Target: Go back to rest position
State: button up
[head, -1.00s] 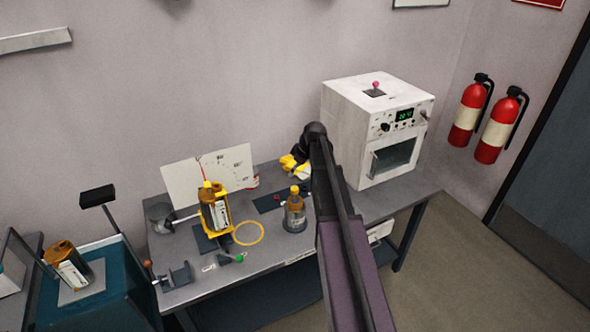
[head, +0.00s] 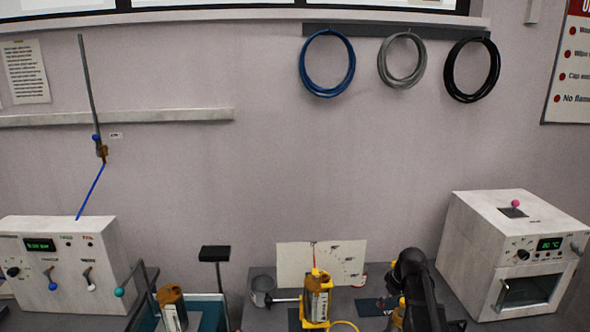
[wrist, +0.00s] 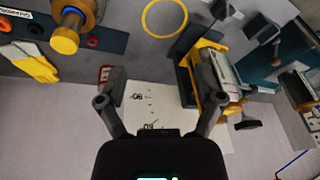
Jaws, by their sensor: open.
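My gripper (wrist: 160,98) is open in the wrist view, its two fingers spread apart with nothing between them. Beyond them is a white card (wrist: 150,110) with dark markings. My right-hand finger overlaps the yellow holder (wrist: 185,90) with a bottle in it; whether they touch, I cannot tell. In the head view, my dark arm rises at the lower right, in front of the bench between the yellow holder (head: 314,324) and the white oven (head: 500,250). The fingers cannot be made out there.
A bottle (wrist: 66,40) and a yellow glove (wrist: 35,64) are near my gripper. A yellow ring (wrist: 146,12) lies beside the holder. A control box (head: 60,255) stands at the far left. Coiled hoses (head: 303,65) hang on the wall. The wall above the bench is largely clear.

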jog(key=s+a+f+m+g+h, duration=0.1)
jog(key=s+a+m, duration=0.1)
jog(key=s+a, duration=0.4)
jog(key=s+a+m+g+h+b, duration=0.1)
jog(key=s+a+m, duration=0.2)
jog(key=s, duration=0.9)
jog(key=a, duration=0.3)
jog(key=shift+s+a+f+m, duration=0.3)
jog(key=shift+a+f, duration=0.05)
jog(key=shift+f, duration=0.05)
